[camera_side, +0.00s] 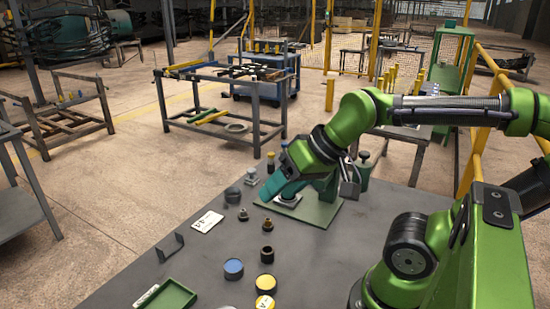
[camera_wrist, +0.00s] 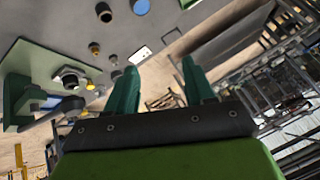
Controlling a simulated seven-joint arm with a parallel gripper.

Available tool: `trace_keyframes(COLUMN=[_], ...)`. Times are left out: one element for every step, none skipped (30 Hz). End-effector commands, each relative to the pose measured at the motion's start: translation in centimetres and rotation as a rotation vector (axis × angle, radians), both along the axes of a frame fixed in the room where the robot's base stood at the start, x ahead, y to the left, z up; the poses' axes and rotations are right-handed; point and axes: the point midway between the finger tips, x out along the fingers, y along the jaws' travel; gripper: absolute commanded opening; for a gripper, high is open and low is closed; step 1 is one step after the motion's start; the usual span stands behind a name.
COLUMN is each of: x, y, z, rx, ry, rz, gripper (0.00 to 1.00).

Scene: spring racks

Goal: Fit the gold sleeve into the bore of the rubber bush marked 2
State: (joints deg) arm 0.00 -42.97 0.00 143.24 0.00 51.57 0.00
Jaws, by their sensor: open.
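My gripper (camera_side: 270,192) is open and empty, with its teal fingers spread in the wrist view (camera_wrist: 158,66). In the side view it hangs over the table beside the green fixture. A small gold-brown piece with a dark base (camera_side: 265,225), possibly the gold sleeve, stands in front of the gripper; it also shows in the wrist view (camera_wrist: 95,47). A black hollow cylinder (camera_side: 267,253), possibly a rubber bush, stands nearer the camera and shows in the wrist view (camera_wrist: 104,12). I cannot read a 2 on any bush.
A green fixture plate (camera_side: 325,214) holds a silver ringed part, partly hidden by my gripper. Blue-topped (camera_side: 233,268) and yellow-topped (camera_side: 266,282) round pieces, a white card (camera_side: 206,222), a black handle (camera_side: 168,246) and a green tray (camera_side: 165,298) also occupy the table.

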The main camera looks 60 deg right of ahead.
Motion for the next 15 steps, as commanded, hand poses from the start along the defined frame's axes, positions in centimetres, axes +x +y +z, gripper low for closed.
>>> trace_keyframes(x=[0.0, 0.0, 0.0, 0.0, 0.0, 0.0, 0.0, 0.0, 0.0, 0.1, 0.2, 0.5, 0.8, 1.3, 2.1], y=[0.0, 0.0, 0.0, 0.0, 0.0, 0.0, 0.0, 0.0, -0.1, -0.2, -0.3, -0.6, -0.8, -1.2, -1.8], z=[0.0, 0.0, 0.0, 0.0, 0.0, 0.0, 0.0, 0.0, -0.1, -0.3, -0.6, -1.0, -1.2, -1.4, -1.7], rx=[0.000, 0.000, 0.000, 0.000, 0.000, 0.000, 0.000, 0.001, 0.000, 0.000, 0.001, 0.003, 0.003, 0.001, -0.001], ry=[0.000, 0.000, 0.000, 0.000, 0.000, 0.000, 0.000, 0.000, 0.004, 0.013, 0.026, 0.047, 0.064, 0.082, 0.113], rz=[0.000, 0.000, 0.000, 0.000, 0.000, 0.000, 0.000, -0.001, -0.005, -0.008, -0.014, -0.024, -0.033, -0.044, -0.059], gripper=[0.47, 0.47, 0.47, 0.47, 0.47, 0.47, 0.47, 0.47, 0.47, 0.47, 0.47, 0.47, 0.47, 0.47, 0.47])
